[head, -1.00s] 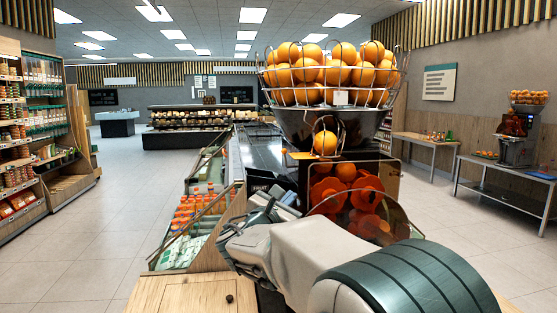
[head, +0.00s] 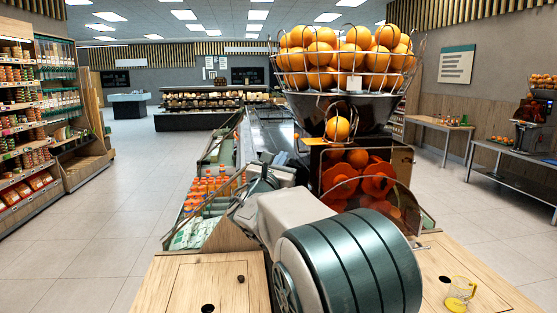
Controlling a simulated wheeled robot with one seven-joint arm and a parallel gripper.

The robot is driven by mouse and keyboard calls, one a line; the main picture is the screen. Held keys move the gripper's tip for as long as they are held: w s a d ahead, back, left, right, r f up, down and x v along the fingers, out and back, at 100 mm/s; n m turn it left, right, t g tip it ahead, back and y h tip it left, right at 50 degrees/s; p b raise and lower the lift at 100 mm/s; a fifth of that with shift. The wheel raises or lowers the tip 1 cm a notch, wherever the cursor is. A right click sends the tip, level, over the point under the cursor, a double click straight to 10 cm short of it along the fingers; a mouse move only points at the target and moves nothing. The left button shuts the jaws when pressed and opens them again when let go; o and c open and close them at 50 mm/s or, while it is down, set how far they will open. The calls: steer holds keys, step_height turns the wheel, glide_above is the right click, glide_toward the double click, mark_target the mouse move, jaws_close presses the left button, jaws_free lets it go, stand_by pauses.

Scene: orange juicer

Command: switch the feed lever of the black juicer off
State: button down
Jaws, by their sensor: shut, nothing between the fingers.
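The black juicer (head: 315,178) stands right of centre in the head view, with a wire basket of oranges on top. One orange sits in its chute, and orange squeezing drums show behind a clear cover. A small orange-yellow piece (head: 316,141) sticks out at the left below the hopper; it may be the feed lever, but its setting is too small to tell. My gripper (head: 268,175) is at the left side of the juicer, shut and empty. My own arm hides the juicer's lower part, and I cannot tell whether the gripper touches anything.
A wooden counter (head: 170,284) with round holes lies in front. A yellow-handled clear cup (head: 460,293) stands at its right. Juice bottles (head: 205,188) fill a chilled case at the left. Another juicer (head: 532,122) stands on a side table. The floor at the left is clear.

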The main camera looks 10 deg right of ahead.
mark_target(296, 137)
steer(key=p+x, duration=0.3)
steer(key=x, duration=0.6)
steer(key=shift+w, duration=0.1)
steer(key=shift+d+r+p, duration=0.1)
steer(key=shift+d+p, duration=0.05)
steer(key=shift+p, duration=0.15)
